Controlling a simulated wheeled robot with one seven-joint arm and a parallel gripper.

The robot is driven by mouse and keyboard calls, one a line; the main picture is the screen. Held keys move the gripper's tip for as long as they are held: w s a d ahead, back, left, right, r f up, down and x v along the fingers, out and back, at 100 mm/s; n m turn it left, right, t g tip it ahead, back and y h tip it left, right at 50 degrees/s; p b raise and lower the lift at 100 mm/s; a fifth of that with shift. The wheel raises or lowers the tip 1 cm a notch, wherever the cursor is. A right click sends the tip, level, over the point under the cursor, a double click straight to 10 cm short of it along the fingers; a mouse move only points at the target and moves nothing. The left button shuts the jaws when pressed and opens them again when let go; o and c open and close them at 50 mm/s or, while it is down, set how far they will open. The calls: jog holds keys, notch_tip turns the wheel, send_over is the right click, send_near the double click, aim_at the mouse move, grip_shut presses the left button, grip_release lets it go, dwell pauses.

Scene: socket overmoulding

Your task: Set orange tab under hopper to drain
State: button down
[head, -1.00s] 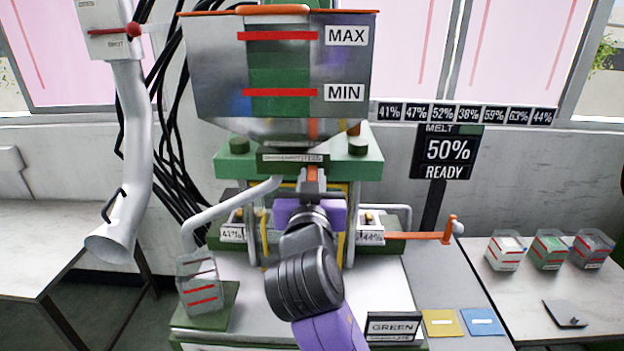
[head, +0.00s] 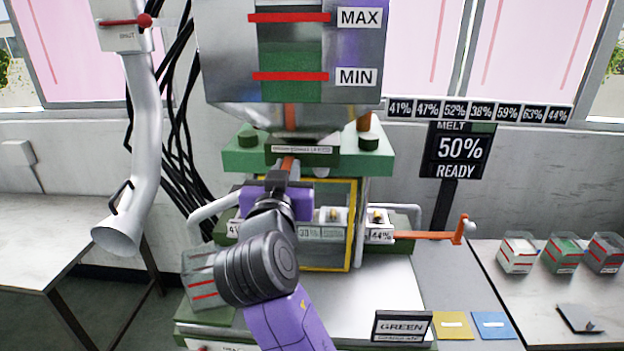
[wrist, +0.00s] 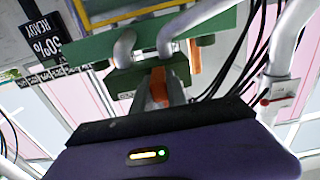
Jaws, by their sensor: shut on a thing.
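The hopper (head: 225,50) is a grey metal bin with a green window and red MAX and MIN lines. Under it a small orange tab (head: 287,163) sticks out below a dark block with a label (head: 302,149) too small to read. My gripper (head: 284,173), on a purple wrist, is shut on the tab, left of the label's middle. In the wrist view the orange tab (wrist: 158,84) sits between the two grey fingers. The fingertips partly hide the tab.
An orange-handled lever (head: 430,235) sticks out at the right. A screen (head: 459,149) reads MELT 50% READY. A clear bin with red lines (head: 200,283) stands left of my wrist. A bent white pipe (head: 143,160) hangs at the left. Several small bins stand on the right table.

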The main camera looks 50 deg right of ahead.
jog(key=shift+w+a, duration=0.7)
jog(key=shift+w, duration=0.05)
jog(key=c, duration=1.3)
grip_release()
jog(key=shift+w, duration=0.1)
jog(key=shift+b+v, duration=1.2)
jog(key=shift+v, duration=2.75)
